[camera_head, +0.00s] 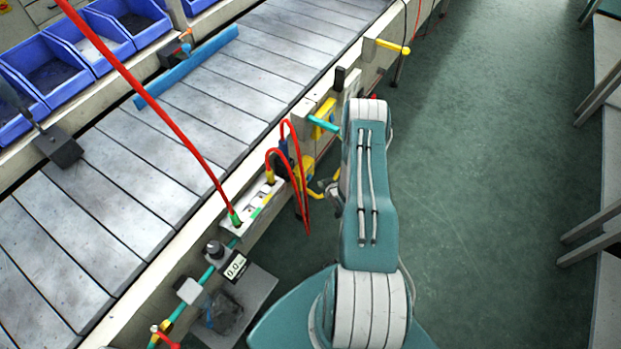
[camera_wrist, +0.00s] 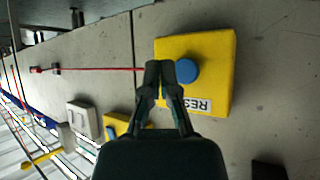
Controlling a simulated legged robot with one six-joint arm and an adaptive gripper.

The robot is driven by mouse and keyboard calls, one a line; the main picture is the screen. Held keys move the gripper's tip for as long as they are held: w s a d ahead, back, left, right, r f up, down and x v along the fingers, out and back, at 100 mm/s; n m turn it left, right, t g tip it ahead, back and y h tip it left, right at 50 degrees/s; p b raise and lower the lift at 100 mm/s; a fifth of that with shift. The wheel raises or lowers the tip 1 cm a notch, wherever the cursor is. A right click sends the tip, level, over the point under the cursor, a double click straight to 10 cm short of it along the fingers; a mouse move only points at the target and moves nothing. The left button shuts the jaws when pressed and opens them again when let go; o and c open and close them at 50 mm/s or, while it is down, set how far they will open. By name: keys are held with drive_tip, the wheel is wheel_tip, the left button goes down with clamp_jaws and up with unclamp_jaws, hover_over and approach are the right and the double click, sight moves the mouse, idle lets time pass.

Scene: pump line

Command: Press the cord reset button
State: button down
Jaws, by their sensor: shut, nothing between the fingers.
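In the wrist view, a yellow box (camera_wrist: 213,48) on the grey panel carries a round blue button (camera_wrist: 187,71). A white label reading RESET (camera_wrist: 192,104) sits on its face near the button. My gripper (camera_wrist: 160,68) is shut and empty. Its fingertips show in front of the box's left part, just left of the button; I cannot tell whether they touch anything. A thin red cord (camera_wrist: 100,69) runs along the panel towards the box, and its end is hidden behind the fingers. In the head view, my arm hides the gripper.
A smaller yellow box (camera_wrist: 116,125) and a pale switch (camera_wrist: 82,118) are left of my gripper in the wrist view. In the head view, red hoses (camera_head: 283,150) and a yellow-handled lever (camera_head: 393,46) stand along the conveyor (camera_head: 190,130).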

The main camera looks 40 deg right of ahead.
drive_tip(key=shift+w+a, duration=0.4)
drive_tip(key=shift+w, duration=0.45)
idle(0.8)
drive_tip(key=shift+w+a+r, duration=0.1)
drive_tip(key=shift+w+a, duration=0.05)
drive_tip(key=shift+w, duration=0.2)
drive_tip(key=shift+w+a, duration=0.15)
drive_tip(key=shift+w, duration=0.3)
idle(0.7)
drive_tip(key=shift+s, duration=0.1)
drive_tip(key=shift+s+d, duration=0.3)
drive_tip(key=shift+s, duration=0.45)
drive_tip(key=s, duration=0.1)
drive_tip(key=s+d, duration=0.1)
drive_tip(key=s, duration=0.1)
drive_tip(key=s+d, duration=0.1)
drive_tip(key=shift+s, duration=0.3)
